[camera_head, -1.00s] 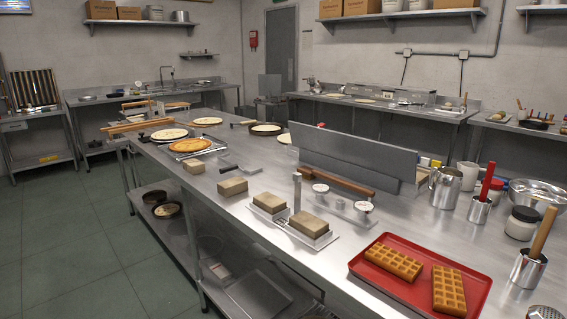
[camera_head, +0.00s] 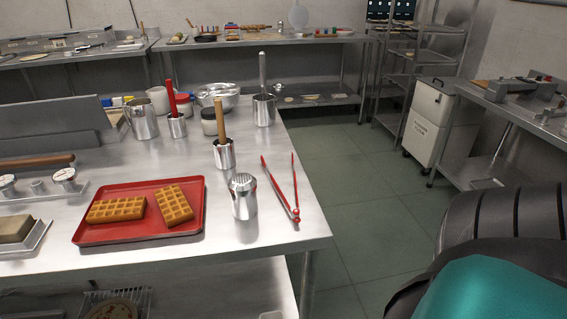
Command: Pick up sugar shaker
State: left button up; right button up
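The sugar shaker (camera_head: 243,199) is a small silver metal cylinder with a domed, perforated top. It stands upright near the front right corner of the steel table (camera_head: 270,262). It is between the red tray on its left and red-handled tongs (camera_head: 281,190) on its right. Neither of my grippers shows in the head view. Nothing hides the shaker from this side.
A red tray (camera_head: 98,238) with two waffles (camera_head: 174,204) lies left of the shaker. Behind it stand a metal cup with a wooden handle (camera_head: 224,153), another metal cup (camera_head: 264,109), jars and a bowl (camera_head: 217,94). Floor (camera_head: 360,222) is clear to the right.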

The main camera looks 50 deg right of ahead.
aim_at(242, 187)
jog(key=z, duration=1.2)
